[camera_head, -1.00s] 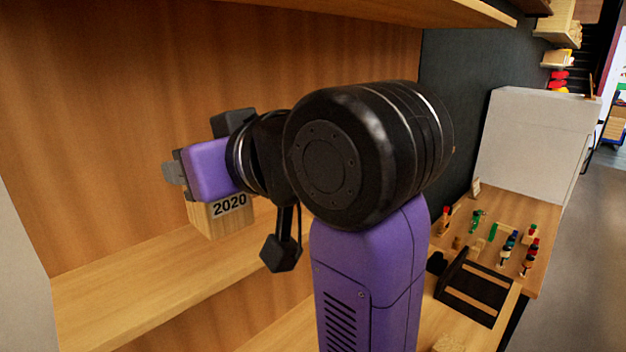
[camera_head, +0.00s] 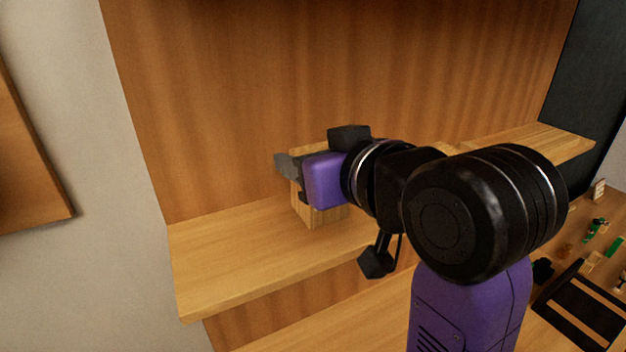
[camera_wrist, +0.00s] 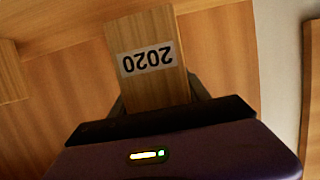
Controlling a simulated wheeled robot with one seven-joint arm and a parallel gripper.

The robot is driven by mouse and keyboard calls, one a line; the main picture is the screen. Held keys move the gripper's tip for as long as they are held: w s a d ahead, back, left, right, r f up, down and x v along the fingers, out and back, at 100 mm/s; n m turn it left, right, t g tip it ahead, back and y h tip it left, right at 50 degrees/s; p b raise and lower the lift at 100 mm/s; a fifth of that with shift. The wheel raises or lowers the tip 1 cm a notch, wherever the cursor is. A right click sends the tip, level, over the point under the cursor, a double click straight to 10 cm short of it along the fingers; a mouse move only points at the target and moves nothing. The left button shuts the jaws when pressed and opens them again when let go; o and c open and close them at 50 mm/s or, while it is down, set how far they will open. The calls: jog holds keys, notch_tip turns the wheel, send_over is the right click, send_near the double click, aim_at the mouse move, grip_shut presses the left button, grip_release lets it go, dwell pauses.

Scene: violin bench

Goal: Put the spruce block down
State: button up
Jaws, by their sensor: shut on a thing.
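The spruce block (camera_head: 318,217) is pale wood with straight grain, and my gripper (camera_head: 291,168) is shut on it. In the head view the block is partly hidden behind the purple gripper body. Its lower end is at or just above the wooden shelf (camera_head: 230,256); I cannot tell whether it touches. In the wrist view the block (camera_wrist: 148,90) stands between the fingers, with a white label reading 2020, upside down in that picture.
The shelf's left end is bare beside a pale wall (camera_head: 75,120). A wooden back panel (camera_head: 220,110) rises behind. Another pale wooden piece (camera_wrist: 12,70) shows at the wrist view's left edge. Small coloured items (camera_head: 596,228) lie on the bench at right.

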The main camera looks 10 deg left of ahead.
jog(key=shift+f+p, duration=0.3)
jog(key=shift+f, duration=1.85)
jog(key=o, duration=1.5)
jog(key=shift+f, duration=0.15)
jog(key=shift+r, duration=0.2)
jog(key=b+v, duration=0.7)
jog(key=v, duration=0.5)
